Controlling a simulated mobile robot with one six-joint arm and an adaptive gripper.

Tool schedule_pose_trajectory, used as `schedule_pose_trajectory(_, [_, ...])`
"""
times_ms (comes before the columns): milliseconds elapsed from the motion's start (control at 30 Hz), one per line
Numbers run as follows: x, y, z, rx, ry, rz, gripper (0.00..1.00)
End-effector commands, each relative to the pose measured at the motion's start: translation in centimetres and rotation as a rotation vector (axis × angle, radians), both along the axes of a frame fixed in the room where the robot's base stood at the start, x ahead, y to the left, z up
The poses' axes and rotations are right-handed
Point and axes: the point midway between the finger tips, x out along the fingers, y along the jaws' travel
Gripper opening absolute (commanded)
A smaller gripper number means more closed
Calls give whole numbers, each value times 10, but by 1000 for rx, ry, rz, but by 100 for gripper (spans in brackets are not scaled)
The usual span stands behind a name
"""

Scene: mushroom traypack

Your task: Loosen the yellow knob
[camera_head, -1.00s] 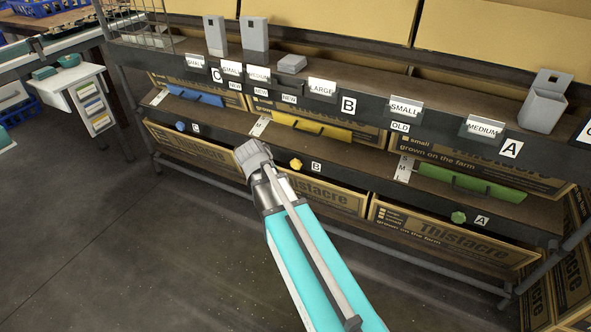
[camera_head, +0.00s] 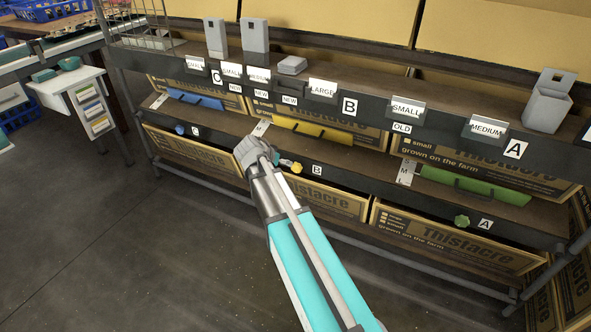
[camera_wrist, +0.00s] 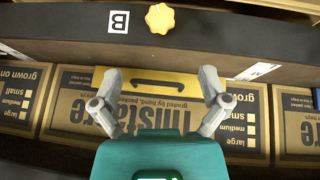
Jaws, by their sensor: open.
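The yellow knob (camera_head: 297,167) sits on the dark front rail of the lower shelf, just left of the white B label (camera_head: 317,170). In the wrist view the knob (camera_wrist: 159,18) is at the top centre, upside down beside the B label (camera_wrist: 118,22). My gripper (camera_wrist: 158,98) is open and empty, its two fingers spread apart below the knob in that view. In the head view my gripper (camera_head: 277,160) is just left of the knob, partly hidden behind my wrist. The fingers do not enclose the knob.
A yellow handled panel (camera_head: 310,131) lies behind the knob on the shelf. A blue knob (camera_head: 180,129) is to the left and a green knob (camera_head: 461,221) to the right on the same rail. Cardboard boxes (camera_head: 440,240) stand below. The floor in front is clear.

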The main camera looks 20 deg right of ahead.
Motion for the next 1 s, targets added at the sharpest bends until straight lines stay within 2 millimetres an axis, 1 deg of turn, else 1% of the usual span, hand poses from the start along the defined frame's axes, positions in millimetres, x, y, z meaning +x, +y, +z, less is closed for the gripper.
schedule_pose_trajectory(267, [7,-12,-17,1,0,-2,95])
schedule_pose_trajectory(1000, [37,-64,-75,1,0,-2,95])
